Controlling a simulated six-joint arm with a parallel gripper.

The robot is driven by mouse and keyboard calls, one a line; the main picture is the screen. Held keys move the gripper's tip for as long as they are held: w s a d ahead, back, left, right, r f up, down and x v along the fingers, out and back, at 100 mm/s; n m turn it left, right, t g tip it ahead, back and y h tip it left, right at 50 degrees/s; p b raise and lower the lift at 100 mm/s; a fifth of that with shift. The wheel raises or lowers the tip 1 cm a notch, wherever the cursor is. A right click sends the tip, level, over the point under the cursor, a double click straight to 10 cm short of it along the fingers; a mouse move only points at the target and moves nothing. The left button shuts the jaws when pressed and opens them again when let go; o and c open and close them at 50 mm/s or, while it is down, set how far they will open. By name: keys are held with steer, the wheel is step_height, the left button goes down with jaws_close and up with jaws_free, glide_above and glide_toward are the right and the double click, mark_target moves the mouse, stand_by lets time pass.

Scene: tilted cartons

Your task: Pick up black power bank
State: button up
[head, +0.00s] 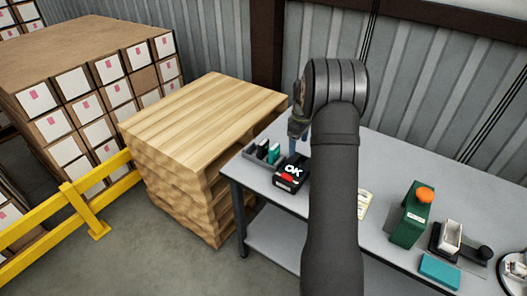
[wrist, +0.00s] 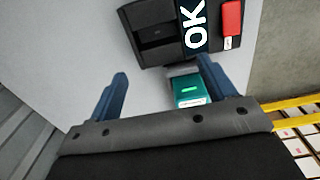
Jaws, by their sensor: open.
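My gripper (head: 292,145) is over the left end of the grey table in the head view, partly hidden behind my arm. In the wrist view my gripper (wrist: 162,72) is open, its two blue fingers apart with nothing held. A small dark upright item (head: 262,149) stands in a low grey holder; it may be the black power bank, but it is too small to tell. In the wrist view I cannot pick out a separate black power bank. A teal box (wrist: 190,93) with a pale label is near the right finger.
A black box marked "OK" (head: 290,174) stands beside the holder; its red part (wrist: 231,17) shows in the wrist view. To the right are a green box with an orange knob (head: 412,215) and a teal block (head: 440,270). A wooden stack (head: 205,115) adjoins the table's left.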

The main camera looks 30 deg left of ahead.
step_height(320, 180, up, 9)
glide_above(263, 142)
step_height(263, 142, down, 10)
steer(key=shift+s+f, duration=0.1)
steer(key=shift+f, duration=0.1)
steer(key=shift+d+f, duration=0.1)
steer(key=shift+f, duration=3.1)
steer(key=c, duration=1)
